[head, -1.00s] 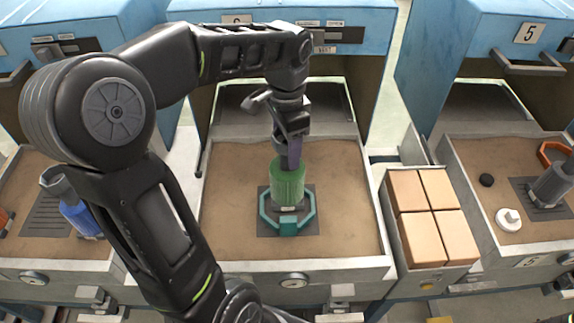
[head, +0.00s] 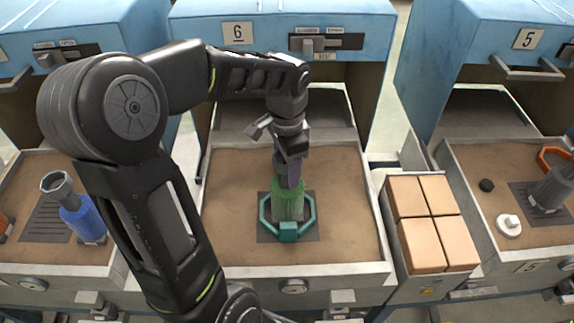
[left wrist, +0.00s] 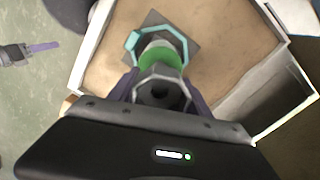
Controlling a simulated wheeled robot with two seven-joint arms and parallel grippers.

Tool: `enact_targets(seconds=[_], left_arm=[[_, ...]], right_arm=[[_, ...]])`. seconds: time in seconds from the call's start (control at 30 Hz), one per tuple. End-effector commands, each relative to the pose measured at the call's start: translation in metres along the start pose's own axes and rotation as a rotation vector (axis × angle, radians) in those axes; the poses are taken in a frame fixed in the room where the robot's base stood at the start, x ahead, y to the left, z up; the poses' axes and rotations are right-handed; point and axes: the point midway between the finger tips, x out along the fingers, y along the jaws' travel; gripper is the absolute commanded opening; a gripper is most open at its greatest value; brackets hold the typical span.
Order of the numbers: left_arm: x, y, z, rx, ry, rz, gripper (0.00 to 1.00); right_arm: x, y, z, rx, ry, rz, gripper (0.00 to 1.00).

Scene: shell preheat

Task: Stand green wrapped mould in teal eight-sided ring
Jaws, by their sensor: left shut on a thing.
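The green wrapped mould (head: 288,204) is upright in the head view, with its lower end inside the teal eight-sided ring (head: 309,219). The ring lies on a dark square plate on the sand; its front block hides the mould's foot, so I cannot tell whether the foot touches down. My left gripper (head: 288,178) comes from above and is shut on the mould's upper end. In the left wrist view, its purple fingers straddle the mould's grey cup-shaped top (left wrist: 162,90), with the green wrap (left wrist: 160,57) and the teal ring (left wrist: 133,41) beyond. My right gripper (left wrist: 40,47) seems to show at the left there.
The sand tray (head: 226,271) around the ring is otherwise clear. A box of tan blocks (head: 420,256) stands at right. The right tray holds an orange ring (head: 545,158), a grey mould (head: 553,188) and a white knob (head: 508,222). A blue mould (head: 82,217) stands at left.

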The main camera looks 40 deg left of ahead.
Motion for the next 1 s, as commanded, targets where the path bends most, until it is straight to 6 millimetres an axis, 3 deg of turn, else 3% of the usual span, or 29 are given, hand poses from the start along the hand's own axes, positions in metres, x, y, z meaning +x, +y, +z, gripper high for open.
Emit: enact_targets(seconds=[0.23, 0.27, 0.5, 0.8, 1.0], left_arm=[[0.007, 0.000, 0.000, 0.000, 0.001, -0.001, 0.00], [0.007, 0.000, 0.000, 0.000, 0.000, 0.000, 0.57], [0.006, 0.000, 0.000, 0.000, 0.000, 0.000, 0.77], [0.004, 0.000, 0.000, 0.000, 0.000, 0.000, 0.79], [-0.011, -0.001, -0.001, 0.000, 0.003, -0.003, 0.79]], right_arm=[[0.005, 0.002, 0.000, 0.000, 0.000, 0.000, 0.36], [0.005, 0.002, 0.000, 0.000, 0.000, 0.000, 0.36], [0.004, 0.002, 0.000, 0.000, 0.000, 0.000, 0.36], [0.003, 0.001, 0.000, 0.000, 0.000, 0.000, 0.36], [0.000, 0.000, 0.000, 0.000, 0.000, 0.000, 0.36]])
